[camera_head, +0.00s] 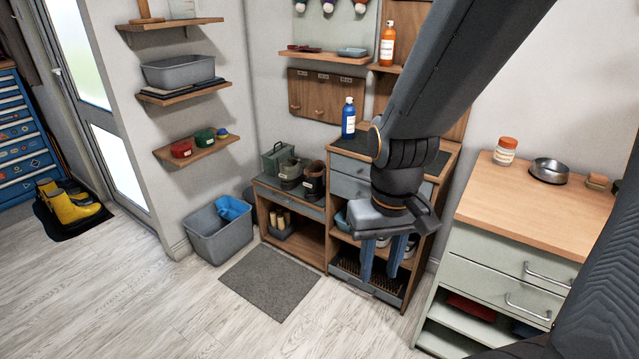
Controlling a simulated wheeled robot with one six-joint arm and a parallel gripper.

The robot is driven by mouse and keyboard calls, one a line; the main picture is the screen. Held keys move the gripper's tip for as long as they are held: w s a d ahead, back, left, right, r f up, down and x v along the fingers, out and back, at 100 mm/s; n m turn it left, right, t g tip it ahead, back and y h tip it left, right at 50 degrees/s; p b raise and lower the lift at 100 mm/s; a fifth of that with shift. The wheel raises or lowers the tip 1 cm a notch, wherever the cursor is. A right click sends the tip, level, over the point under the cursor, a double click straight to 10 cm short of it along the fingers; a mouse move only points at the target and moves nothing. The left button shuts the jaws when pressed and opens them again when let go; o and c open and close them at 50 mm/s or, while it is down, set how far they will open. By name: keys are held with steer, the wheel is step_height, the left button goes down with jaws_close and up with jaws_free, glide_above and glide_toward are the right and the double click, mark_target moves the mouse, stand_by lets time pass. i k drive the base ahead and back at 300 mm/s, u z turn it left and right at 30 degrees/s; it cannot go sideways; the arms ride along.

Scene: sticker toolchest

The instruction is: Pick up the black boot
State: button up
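On a black mat (63,229) by the door at the far left, a dark, apparently black boot (76,191) shows behind a yellow boot pair; most of it is hidden. A dark brown boot (315,181) and a grey-green boot (291,173) stand on the low bench in the middle. I cannot tell for certain which is the black boot. My gripper (381,272) points down in front of the wooden cabinet, right of the bench. Its two blue-grey fingers are apart with nothing seen between them. It is away from all these boots.
Yellow boots (70,208) stand on the mat. A grey bin (219,240) is left of the bench (309,213), and a grey rug (268,281) lies in front. A drawer unit (497,261) stands at right. The floor at lower left is clear.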

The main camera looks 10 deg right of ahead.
mark_target(324, 173)
steer(key=u, duration=0.25)
steer(key=i, duration=0.35)
steer(key=u, duration=0.65)
steer(key=i, duration=1.65)
steer(key=z, duration=1.15)
steer(key=i, duration=0.6)
steer(key=z, duration=0.65)
